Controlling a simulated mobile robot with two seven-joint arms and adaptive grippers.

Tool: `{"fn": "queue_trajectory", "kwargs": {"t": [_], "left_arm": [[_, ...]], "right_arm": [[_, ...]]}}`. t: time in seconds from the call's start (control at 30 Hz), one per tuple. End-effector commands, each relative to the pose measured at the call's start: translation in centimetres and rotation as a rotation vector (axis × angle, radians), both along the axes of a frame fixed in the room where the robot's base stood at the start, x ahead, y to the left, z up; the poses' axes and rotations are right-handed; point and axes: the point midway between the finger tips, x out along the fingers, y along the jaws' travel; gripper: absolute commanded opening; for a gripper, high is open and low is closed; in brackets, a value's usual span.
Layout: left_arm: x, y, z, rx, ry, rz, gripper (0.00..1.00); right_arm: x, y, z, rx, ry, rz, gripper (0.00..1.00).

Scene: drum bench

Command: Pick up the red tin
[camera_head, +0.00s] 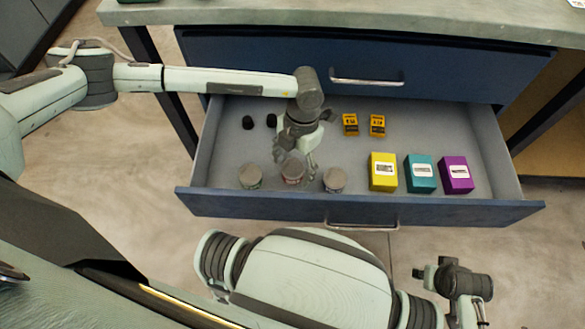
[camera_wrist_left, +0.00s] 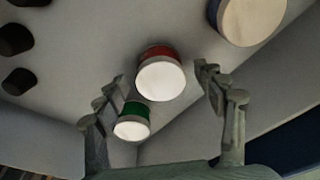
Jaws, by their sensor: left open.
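The red tin (camera_head: 292,172) stands in the open drawer, the middle one of three grey-lidded tins near the drawer front. Its red side and pale lid show in the left wrist view (camera_wrist_left: 160,80), between the finger ends but beyond them. My left gripper (camera_head: 297,158) is open and empty, reaching down just over the red tin and partly covering it in the head view. The left wrist view shows its two fingers (camera_wrist_left: 159,86) spread apart. My right gripper (camera_head: 455,283) is at the lower right, outside the drawer; its fingers are unclear.
A green tin (camera_wrist_left: 132,124) and another tin (camera_head: 335,180) flank the red one. Yellow (camera_head: 382,172), teal (camera_head: 420,174) and purple (camera_head: 456,174) boxes stand to the right. Two small orange items (camera_head: 350,125) and dark pieces (camera_head: 247,122) lie behind. Drawer walls (camera_head: 205,150) enclose everything.

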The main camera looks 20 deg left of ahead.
Motion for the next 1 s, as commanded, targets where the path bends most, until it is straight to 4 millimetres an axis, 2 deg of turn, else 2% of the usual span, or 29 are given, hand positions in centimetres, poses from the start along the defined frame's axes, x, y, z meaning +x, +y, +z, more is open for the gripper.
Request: {"fn": "queue_trajectory", "kwargs": {"t": [0.1,0.3,0.77,1.0], "left_arm": [[-0.15,0.05,-0.78,0.0,0.001,-0.001,0.7],[-0.14,0.03,-0.82,0.0,0.001,-0.001,0.7],[-0.12,0.01,-0.78,0.0,0.0,-0.001,0.15],[-0.09,0.0,-0.58,-0.001,0.0,-0.001,0.15]], "right_arm": [[-0.03,0.01,-0.1,0.001,0.001,0.0,0.4],[-0.04,0.03,-0.12,0.001,0.001,0.0,0.4],[-0.05,0.05,-0.12,0.001,0.001,0.0,0.4],[-0.04,0.06,-0.11,0.001,0.001,0.0,0.4]]}}
